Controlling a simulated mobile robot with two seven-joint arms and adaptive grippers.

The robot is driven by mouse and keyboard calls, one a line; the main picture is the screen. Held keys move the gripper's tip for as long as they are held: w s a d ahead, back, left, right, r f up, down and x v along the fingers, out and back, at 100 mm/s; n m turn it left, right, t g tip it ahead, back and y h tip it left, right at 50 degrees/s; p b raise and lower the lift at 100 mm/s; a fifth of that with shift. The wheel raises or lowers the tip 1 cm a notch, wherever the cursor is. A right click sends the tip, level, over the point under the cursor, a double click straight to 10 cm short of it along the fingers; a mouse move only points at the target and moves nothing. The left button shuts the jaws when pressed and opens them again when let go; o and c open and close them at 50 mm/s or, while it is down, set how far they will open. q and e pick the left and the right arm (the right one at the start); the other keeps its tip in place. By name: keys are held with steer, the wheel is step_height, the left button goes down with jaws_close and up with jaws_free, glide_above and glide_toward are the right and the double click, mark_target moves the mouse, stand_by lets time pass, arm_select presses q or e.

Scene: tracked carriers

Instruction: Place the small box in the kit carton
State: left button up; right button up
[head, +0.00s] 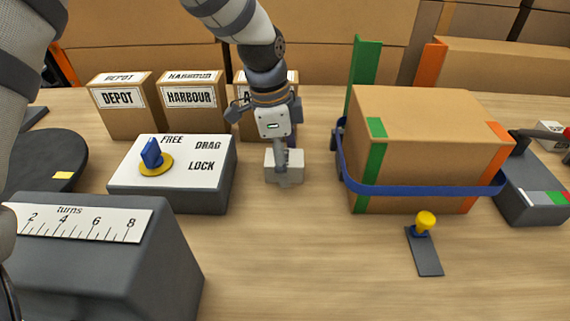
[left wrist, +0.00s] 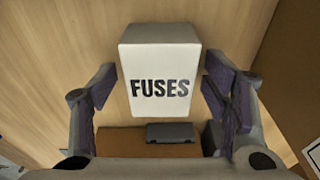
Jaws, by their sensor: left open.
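The small box, white and marked FUSES (left wrist: 160,88), stands on the wooden table; it also shows in the head view (head: 284,172). My left gripper (head: 285,153) is over it, pointing down. In the left wrist view the open fingers of my left gripper (left wrist: 160,68) are on either side of the box, with gaps visible. A large brown carton (head: 420,130) with green and orange edge marks and a blue band around it stands to the right; I cannot tell if it is the kit carton. My right gripper is not in view.
Cartons marked DEPOT (head: 121,110) and HARBOUR (head: 192,108), and a partly hidden third, stand behind. A FREE/DRAG/LOCK panel (head: 190,175) with a blue knob is left of the box. A yellow-knobbed plate (head: 428,255) lies at front right. The front middle table is clear.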

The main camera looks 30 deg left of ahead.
arm_select(q)
steer(key=shift+r, duration=0.15)
steer(key=c, duration=1.5)
